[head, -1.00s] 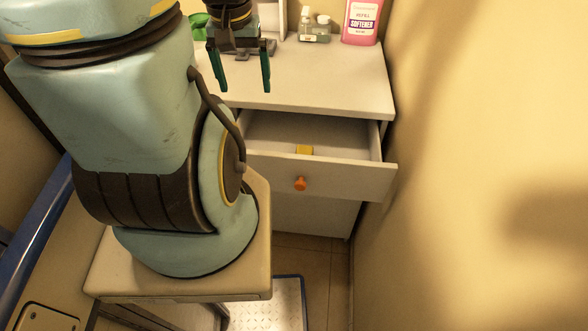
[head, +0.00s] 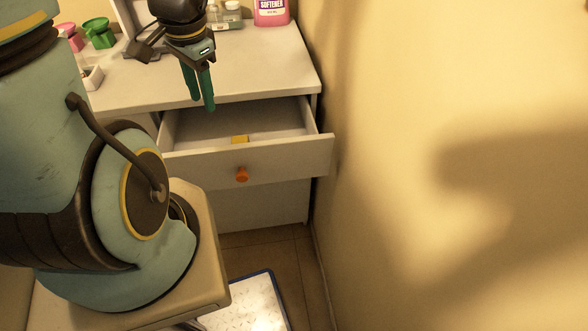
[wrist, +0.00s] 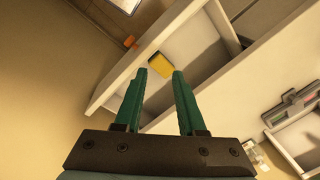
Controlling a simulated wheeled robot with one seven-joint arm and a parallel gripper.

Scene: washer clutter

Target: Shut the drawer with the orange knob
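The drawer (head: 290,160) with the orange knob (head: 242,174) stands pulled out from the white cabinet. A small yellow block (head: 239,139) lies inside it near the front panel. My gripper (head: 203,102) is above the drawer's back left part, fingers pointing down and apart from the knob. In the wrist view the two green fingers (wrist: 160,72) are spread with nothing between them. That view also shows the open drawer (wrist: 107,88), the yellow block (wrist: 160,65) and the orange knob (wrist: 130,41).
The cabinet top (head: 270,62) holds a pink softener bottle (head: 271,10), small jars (head: 226,14), a green cup (head: 98,33) and a white container (head: 91,77). A wall (head: 400,150) stands close on the right. A blue-edged mat (head: 262,306) lies on the floor in front.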

